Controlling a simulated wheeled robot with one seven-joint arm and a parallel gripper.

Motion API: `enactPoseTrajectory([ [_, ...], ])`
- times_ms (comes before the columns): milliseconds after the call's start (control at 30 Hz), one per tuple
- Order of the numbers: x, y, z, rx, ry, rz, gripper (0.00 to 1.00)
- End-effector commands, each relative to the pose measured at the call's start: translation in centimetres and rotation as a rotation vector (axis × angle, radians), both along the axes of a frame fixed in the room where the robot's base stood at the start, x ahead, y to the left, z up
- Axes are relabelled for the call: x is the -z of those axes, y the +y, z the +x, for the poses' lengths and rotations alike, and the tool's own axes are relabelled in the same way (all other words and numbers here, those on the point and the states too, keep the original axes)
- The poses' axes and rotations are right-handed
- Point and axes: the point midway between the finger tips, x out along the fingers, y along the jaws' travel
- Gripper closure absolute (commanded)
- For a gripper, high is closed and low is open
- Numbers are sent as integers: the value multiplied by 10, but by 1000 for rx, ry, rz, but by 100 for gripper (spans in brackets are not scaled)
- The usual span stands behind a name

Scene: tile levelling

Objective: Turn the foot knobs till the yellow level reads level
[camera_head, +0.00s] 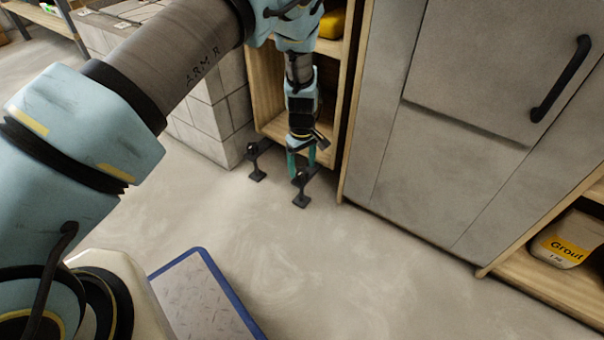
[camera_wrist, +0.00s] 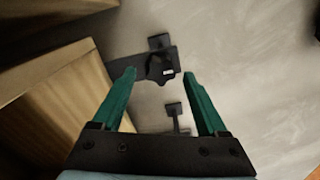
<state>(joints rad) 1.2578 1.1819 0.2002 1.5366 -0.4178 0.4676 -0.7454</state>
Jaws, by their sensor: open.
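My gripper (camera_head: 301,166) points down at the foot of the wooden shelf unit, its green fingers apart. In the wrist view the open fingers (camera_wrist: 159,76) have a black foot knob (camera_wrist: 158,67) with a small white mark showing between and just beyond their tips. I cannot tell whether they touch it. In the head view this knob (camera_head: 299,178) shows under the fingers, on a black foot standing on the floor. A second foot knob (camera_head: 252,150) stands to the left. A yellow object (camera_head: 332,24), possibly the level, lies on the shelf, partly hidden by my arm.
The wooden shelf unit (camera_head: 268,95) stands close behind the gripper, with a pale block wall (camera_head: 215,115) to its left. A grey cabinet (camera_head: 450,130) with a black handle stands right. A grout bag (camera_head: 566,240) sits on a low shelf.

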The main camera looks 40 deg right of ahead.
Motion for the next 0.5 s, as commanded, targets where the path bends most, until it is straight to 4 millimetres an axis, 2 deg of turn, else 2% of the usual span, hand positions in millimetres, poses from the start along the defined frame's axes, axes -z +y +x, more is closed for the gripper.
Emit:
enactPoseTrajectory([
  [33,10,0,0,0,0,1,24],
  [133,18,0,0,0,0,1,24],
  [500,22,0,0,-1,0,0,24],
])
